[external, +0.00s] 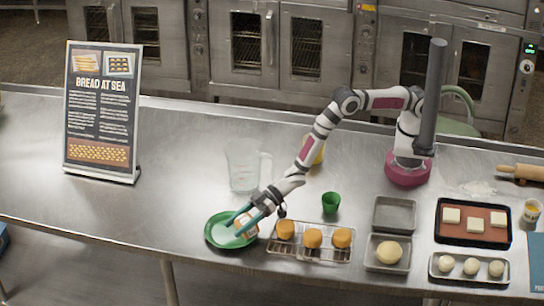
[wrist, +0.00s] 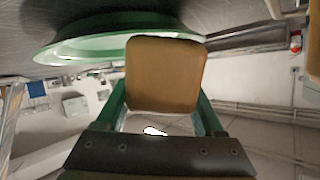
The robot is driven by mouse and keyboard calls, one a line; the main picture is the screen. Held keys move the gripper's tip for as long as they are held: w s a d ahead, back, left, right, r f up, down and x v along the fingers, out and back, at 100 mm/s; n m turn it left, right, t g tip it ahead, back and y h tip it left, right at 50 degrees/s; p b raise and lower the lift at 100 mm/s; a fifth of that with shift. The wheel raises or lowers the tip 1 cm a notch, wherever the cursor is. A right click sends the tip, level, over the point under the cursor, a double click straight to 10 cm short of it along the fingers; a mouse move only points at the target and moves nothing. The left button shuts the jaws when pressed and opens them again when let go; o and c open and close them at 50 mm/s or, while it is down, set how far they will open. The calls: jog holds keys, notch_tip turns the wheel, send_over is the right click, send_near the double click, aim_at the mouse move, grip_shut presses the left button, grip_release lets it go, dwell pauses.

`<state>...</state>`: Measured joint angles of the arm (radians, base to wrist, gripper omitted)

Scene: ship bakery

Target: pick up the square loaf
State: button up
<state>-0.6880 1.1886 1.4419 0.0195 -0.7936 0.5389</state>
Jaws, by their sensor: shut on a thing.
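The square loaf (wrist: 165,75) is brown with rounded corners and sits between the green fingers of my gripper (wrist: 162,95) in the wrist view. In the external view my gripper (external: 241,222) is at the green plate (external: 215,238), shut on the loaf (external: 247,230), which is partly hidden by the fingers. The plate also shows in the wrist view (wrist: 75,45), close beyond the loaf. I cannot tell whether the loaf touches the plate.
A wire rack (external: 295,250) with three orange-brown baked pieces stands just right of the plate. A clear jug (external: 243,168) is behind the gripper, and a green cup (external: 330,203) is behind the rack. Trays of dough (external: 388,252) lie farther right.

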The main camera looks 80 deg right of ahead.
jog(key=c, duration=0.6)
jog(key=shift+r, duration=0.4)
jog(key=shift+c, duration=0.2)
jog(key=r, duration=0.4)
jog(key=shift+w+d, duration=0.15)
jog(key=shift+d, duration=0.25)
jog(key=w+d+r, duration=0.2)
jog(key=d+r, duration=0.4)
jog(key=d, duration=0.4)
jog(key=r+n+t+y, duration=0.1)
jog(key=n+t+y, duration=0.1)
send_over(237, 221)
jog(key=w+d, duration=0.1)
jog(key=d, duration=0.2)
jog(key=f, duration=0.6)
jog(key=a+f, duration=0.1)
jog(key=f, duration=0.2)
jog(key=shift+f, duration=0.35)
